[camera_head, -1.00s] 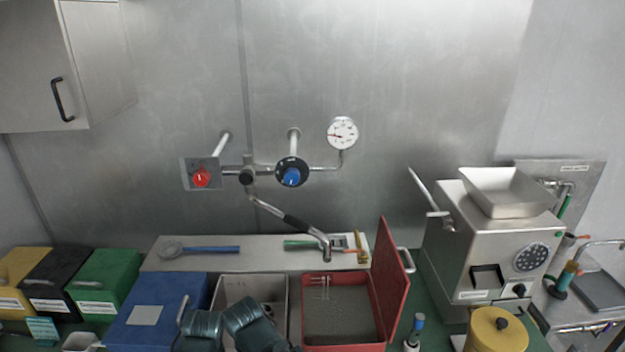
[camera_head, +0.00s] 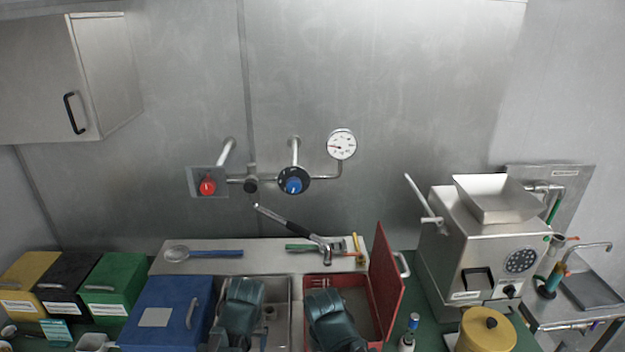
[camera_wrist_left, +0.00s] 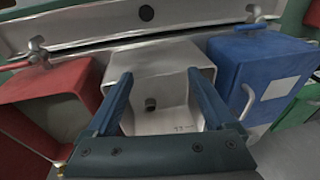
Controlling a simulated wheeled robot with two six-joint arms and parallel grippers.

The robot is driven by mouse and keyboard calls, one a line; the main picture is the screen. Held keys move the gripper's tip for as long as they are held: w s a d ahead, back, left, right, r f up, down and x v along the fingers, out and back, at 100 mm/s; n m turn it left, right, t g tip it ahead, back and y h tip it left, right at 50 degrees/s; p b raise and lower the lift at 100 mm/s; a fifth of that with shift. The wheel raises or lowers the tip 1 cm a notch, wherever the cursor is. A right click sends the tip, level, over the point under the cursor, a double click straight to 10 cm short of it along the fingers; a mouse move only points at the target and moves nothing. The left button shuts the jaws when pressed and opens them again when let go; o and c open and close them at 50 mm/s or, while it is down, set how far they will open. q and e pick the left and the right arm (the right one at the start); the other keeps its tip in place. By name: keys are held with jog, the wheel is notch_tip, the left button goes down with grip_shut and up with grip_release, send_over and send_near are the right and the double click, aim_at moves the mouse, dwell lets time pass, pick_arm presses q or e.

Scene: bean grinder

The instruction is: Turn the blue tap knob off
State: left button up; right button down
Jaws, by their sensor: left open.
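The blue tap knob (camera_head: 294,185) sits on a round black dial on the back wall in the head view, with its pipe and a gauge beside it. A red knob (camera_head: 208,187) is on a plate to its left. My left gripper (camera_wrist_left: 158,78) is open and empty in the left wrist view, its fingers spread over the metal sink (camera_wrist_left: 165,115). My left arm (camera_head: 240,312) covers part of the sink in the head view. My right arm (camera_head: 335,320) covers part of the red box. The right gripper's fingers cannot be seen. Neither arm touches the knob.
A spout pipe (camera_head: 292,228) slants below the knobs, with a gap showing under the valve. A blue box (camera_head: 160,310), the open red box (camera_head: 388,285) and its raised lid are at the front. A metal grinder (camera_head: 490,260) stands right. The wall around the knob is clear.

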pick_arm(q)
jog(key=w+a+r+n+t+y+p, duration=0.1)
jog(key=w+a+r+n+t+y, duration=0.1)
jog(key=w+r+t, duration=0.35)
jog(key=w+a+r+n+t+y+p, duration=0.1)
jog(key=w+a+r+n+t+y, duration=0.15)
jog(key=w+r, duration=0.5)
jog(key=w+d+r+m+t+h, duration=0.2)
jog(key=w+d+r+t+h, duration=0.1)
jog(key=d, duration=0.5)
jog(key=w+d+r+m+t+h, duration=0.1)
jog(key=w+d+r+t+h, duration=0.2)
jog(key=w+d+r+t, duration=0.2)
jog(key=d+r, duration=0.3)
jog(key=shift+w+d+m, duration=0.25)
jog(key=shift+d+m, duration=0.1)
pick_arm(e)
notch_tip(320, 180, up, 2)
jog(key=shift+r, duration=0.25)
pick_arm(q)
jog(key=shift+w, duration=0.15)
